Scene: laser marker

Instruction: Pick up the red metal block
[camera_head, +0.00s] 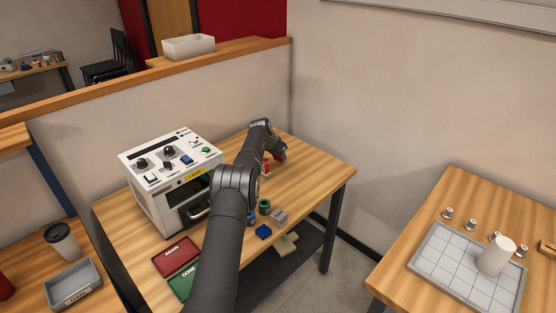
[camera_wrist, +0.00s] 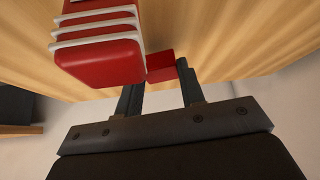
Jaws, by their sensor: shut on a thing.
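In the wrist view a small plain red block (camera_wrist: 161,65) sits between the two fingertips of my gripper (camera_wrist: 160,80), which is shut on it. Only part of the block shows. Wood grain fills the background behind it; I cannot tell whether the block touches the table. In the head view my arm reaches over the worktable to its far side, where the dark gripper end (camera_head: 279,153) is small and mostly hidden by the arm, so the held block is not clear there.
A red thing with white fins (camera_wrist: 100,45) stands close by the left finger. The white laser marker (camera_head: 170,178) is left of my arm. Red AGAIN (camera_head: 176,257) and green DONE (camera_head: 183,284) trays, a blue block (camera_head: 263,232), a green ring (camera_head: 264,206) and a grey block (camera_head: 279,216) lie nearer.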

